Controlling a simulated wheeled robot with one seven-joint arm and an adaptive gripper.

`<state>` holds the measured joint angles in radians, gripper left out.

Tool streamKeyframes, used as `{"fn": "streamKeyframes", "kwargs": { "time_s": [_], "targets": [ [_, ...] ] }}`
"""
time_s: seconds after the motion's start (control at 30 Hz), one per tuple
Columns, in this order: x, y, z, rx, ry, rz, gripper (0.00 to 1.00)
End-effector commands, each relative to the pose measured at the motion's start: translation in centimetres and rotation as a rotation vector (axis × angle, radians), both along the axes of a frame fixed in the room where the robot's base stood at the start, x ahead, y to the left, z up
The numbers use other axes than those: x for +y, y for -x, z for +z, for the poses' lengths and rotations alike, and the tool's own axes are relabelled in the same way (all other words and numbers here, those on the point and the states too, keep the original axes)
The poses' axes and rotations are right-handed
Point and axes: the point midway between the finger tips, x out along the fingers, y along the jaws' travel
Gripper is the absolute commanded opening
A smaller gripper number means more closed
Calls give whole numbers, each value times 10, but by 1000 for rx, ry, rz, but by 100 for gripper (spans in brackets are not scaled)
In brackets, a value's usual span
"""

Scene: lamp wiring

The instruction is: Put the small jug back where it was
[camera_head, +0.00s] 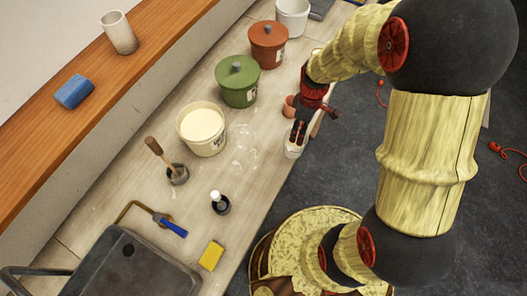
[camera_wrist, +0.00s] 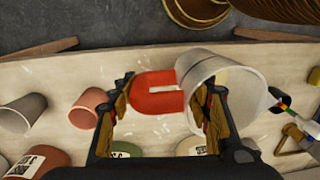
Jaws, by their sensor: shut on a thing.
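The small jug (camera_wrist: 218,82) is a white cup with a flat red handle (camera_wrist: 157,94). In the wrist view my gripper (camera_wrist: 163,112) has its fingers on both sides of the handle, the right finger against or in front of the jug's wall. It is shut on the jug; the exact contact is hard to see. In the head view my gripper (camera_head: 299,128) is at the jug (camera_head: 293,150), near the bench's right edge. I cannot tell whether the jug touches the bench.
A terracotta cup (camera_head: 290,106) stands close behind the jug. A green lidded pot (camera_head: 238,92), a rust-red lidded pot (camera_head: 267,48) and a cream-filled tub (camera_head: 204,137) line the bench (camera_head: 262,172). A capped bottle (camera_head: 219,203) and yellow sponge (camera_head: 211,255) are nearer the sink (camera_head: 135,265).

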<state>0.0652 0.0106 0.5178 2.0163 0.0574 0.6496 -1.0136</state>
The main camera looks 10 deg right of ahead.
Motion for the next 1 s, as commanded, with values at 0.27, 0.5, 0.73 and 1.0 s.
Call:
{"fn": "streamKeyframes", "kwargs": {
  "time_s": [0.27,0.5,0.73,1.0],
  "targets": [
    [61,-16,-31,3,1,6,0],
    [89,-24,-67,1,1,3,0],
    [98,-28,-79,-1,1,2,0],
    [103,-28,-112,2,1,1,0]
  ]
}}
